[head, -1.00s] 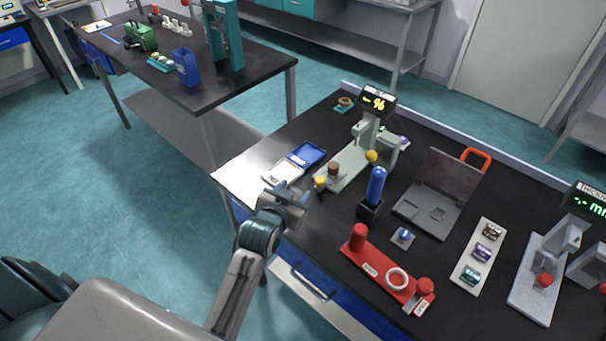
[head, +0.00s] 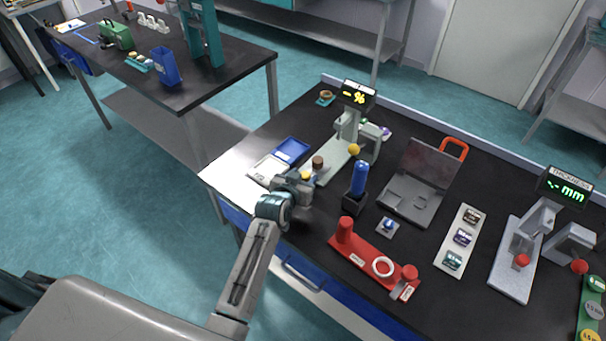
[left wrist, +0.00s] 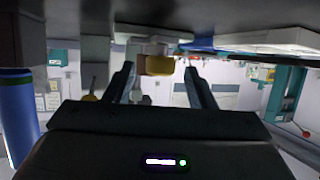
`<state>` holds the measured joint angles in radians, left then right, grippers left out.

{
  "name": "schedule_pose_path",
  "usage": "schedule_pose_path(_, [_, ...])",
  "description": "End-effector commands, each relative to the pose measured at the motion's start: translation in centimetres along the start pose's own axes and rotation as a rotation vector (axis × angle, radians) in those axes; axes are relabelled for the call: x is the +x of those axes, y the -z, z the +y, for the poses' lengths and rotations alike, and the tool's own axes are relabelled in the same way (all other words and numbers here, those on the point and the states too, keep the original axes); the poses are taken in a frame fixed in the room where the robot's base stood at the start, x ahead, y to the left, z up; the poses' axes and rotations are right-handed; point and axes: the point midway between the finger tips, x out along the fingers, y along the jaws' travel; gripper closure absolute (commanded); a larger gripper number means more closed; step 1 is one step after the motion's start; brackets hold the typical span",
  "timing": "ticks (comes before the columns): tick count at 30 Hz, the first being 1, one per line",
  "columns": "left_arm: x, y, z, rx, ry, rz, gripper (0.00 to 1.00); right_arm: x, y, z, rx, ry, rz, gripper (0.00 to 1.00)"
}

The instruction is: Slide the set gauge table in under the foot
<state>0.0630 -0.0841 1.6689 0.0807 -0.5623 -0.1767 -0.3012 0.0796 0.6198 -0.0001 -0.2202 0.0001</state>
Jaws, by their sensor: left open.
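The set gauge (head: 347,128) stands at the back of the bench with its "%" display (head: 358,95). Its long pale table (head: 333,161) reaches forward and carries a brown round piece (head: 318,162). A yellow knob (head: 306,175) is at the table's near end. A yellow ball (head: 354,149) is beside the gauge head; the foot is too small to make out. My left gripper (head: 301,184) is open and low at the near end, close to the yellow knob. In the left wrist view the yellow knob (left wrist: 160,65) appears between the open fingers (left wrist: 160,85); contact cannot be told.
A blue cylinder in a black stand (head: 357,187) is just right of the gripper. A blue-and-white tray (head: 291,150) lies to the left. A red fixture (head: 372,260), an open grey case (head: 412,192) and the thickness gauge (head: 530,235) are further right.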

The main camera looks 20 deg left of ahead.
Motion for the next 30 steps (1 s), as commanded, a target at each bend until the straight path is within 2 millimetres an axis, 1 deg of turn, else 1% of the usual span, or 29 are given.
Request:
schedule_pose_path(4, [0.5, 0.1, 0.0, 0.000, 0.000, 0.002, 0.50, -0.1, 0.0, 0.1, 0.000, -0.001, 0.000, 0.46])
schedule_pose_path(11, [0.5, 0.0, 0.0, 0.000, 0.000, 0.001, 0.50, -0.1, 0.1, 0.1, 0.000, -0.001, 0.001, 0.46])
schedule_pose_path(14, [0.5, 0.0, 0.0, 0.000, 0.001, 0.001, 0.68, -0.1, 0.1, 0.1, 0.000, -0.001, 0.001, 0.46])
schedule_pose_path(18, [0.5, 0.0, 0.0, 0.000, 0.001, 0.001, 0.95, -0.1, 0.1, 0.1, 0.000, -0.001, 0.001, 0.46])
schedule_pose_path(19, [0.5, 0.0, 0.0, 0.000, 0.001, 0.001, 1.00, -0.1, 0.1, 0.1, 0.000, -0.001, 0.001, 0.46])
schedule_pose_path(23, [0.6, 0.0, 0.0, 0.001, 0.001, 0.001, 1.00, -0.1, 0.1, 0.1, 0.000, -0.001, 0.002, 0.46])
schedule_pose_path(25, [1.0, 0.1, -0.1, 0.001, 0.000, 0.001, 1.00, 0.1, 0.2, 0.1, 0.000, -0.001, 0.003, 0.46])
schedule_pose_path(28, [2.4, 0.6, -0.2, 0.002, 0.000, 0.003, 1.00, 0.7, 0.3, 0.0, 0.000, 0.000, 0.005, 0.46])
schedule_pose_path(30, [3.8, 1.1, -0.3, 0.002, 0.000, 0.003, 1.00, 1.1, 0.3, -0.1, 0.000, 0.000, 0.005, 0.46])
